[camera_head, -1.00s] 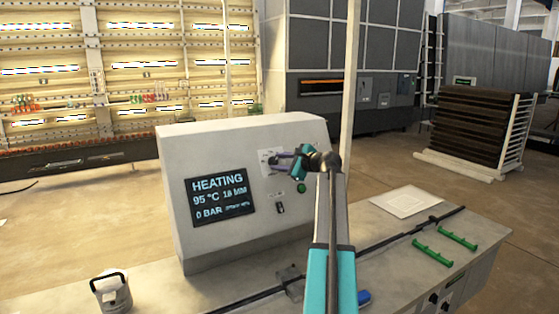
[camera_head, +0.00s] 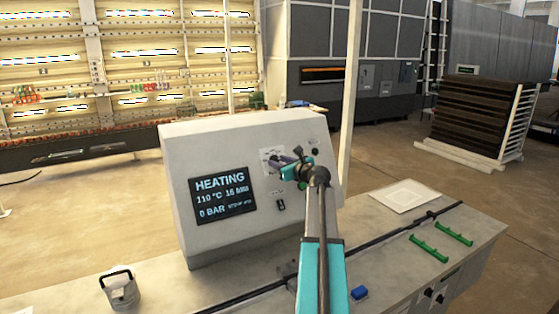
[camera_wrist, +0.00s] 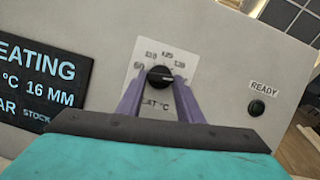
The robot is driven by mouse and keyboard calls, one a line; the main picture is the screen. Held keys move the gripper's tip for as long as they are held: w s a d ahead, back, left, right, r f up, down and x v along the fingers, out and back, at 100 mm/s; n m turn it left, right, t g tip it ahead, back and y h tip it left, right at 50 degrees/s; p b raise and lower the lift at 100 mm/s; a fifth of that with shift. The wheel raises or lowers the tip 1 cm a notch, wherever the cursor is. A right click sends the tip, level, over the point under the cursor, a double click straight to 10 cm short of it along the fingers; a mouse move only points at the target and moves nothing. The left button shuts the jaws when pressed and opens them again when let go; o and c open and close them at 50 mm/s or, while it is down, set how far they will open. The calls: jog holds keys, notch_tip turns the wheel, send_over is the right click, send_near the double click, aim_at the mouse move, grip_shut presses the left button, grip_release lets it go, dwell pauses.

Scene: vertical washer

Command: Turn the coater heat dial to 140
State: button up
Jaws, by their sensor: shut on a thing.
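The heat dial (camera_wrist: 160,76) is a round black knob on a white scale plate (camera_wrist: 139,68) marked with temperature numbers, on the sloped face of the control panel. My gripper (camera_wrist: 160,84) has its purple fingers on both sides of the knob and is shut on it. In the head view my gripper (camera_head: 277,162) reaches the panel and covers most of the dial. The display (camera_head: 222,193) reads HEATING, 110 °C, 16 MM and 0 BAR. The wrist view shows part of the same display (camera_wrist: 40,85).

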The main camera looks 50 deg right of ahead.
dwell(0.4)
jog(key=o, duration=1.1)
jog(key=shift+b+v, duration=2.5)
jog(key=shift+v, duration=4.45)
jog(key=shift+f, duration=0.1)
